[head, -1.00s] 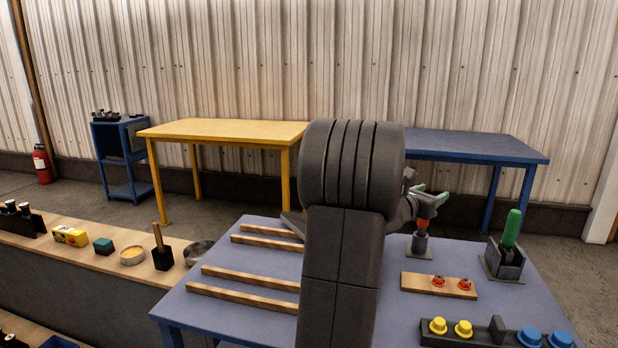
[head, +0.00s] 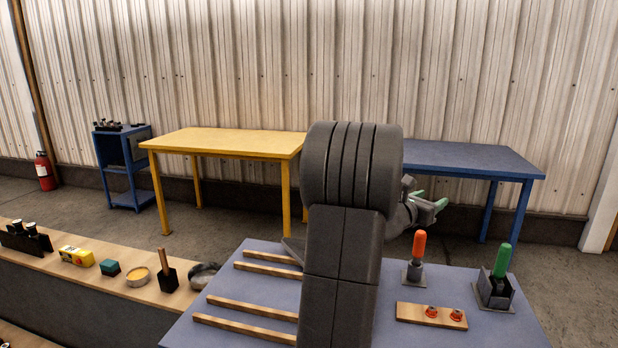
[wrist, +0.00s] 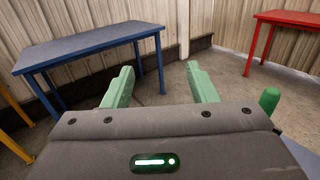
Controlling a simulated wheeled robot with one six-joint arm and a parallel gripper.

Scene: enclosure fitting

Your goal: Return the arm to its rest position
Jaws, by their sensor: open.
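My gripper (head: 430,200) is held above the far right part of the near blue-grey table (head: 222,313), partly hidden behind my own arm in the head view. In the wrist view its two green fingers (wrist: 160,88) stand wide apart with nothing between them. An orange-handled tool (head: 419,245) stands upright in a grey holder on the table, below and apart from the gripper. A green-handled tool (head: 502,260) stands in a dark holder to its right; a green handle also shows in the wrist view (wrist: 269,100).
A wooden board with two orange knobs (head: 431,314) and several wooden strips (head: 250,307) lie on the table. A bench with small items (head: 120,285) is at left. A yellow table (head: 225,143) and a blue table (head: 470,157) stand behind; a red table (wrist: 290,18) shows in the wrist view.

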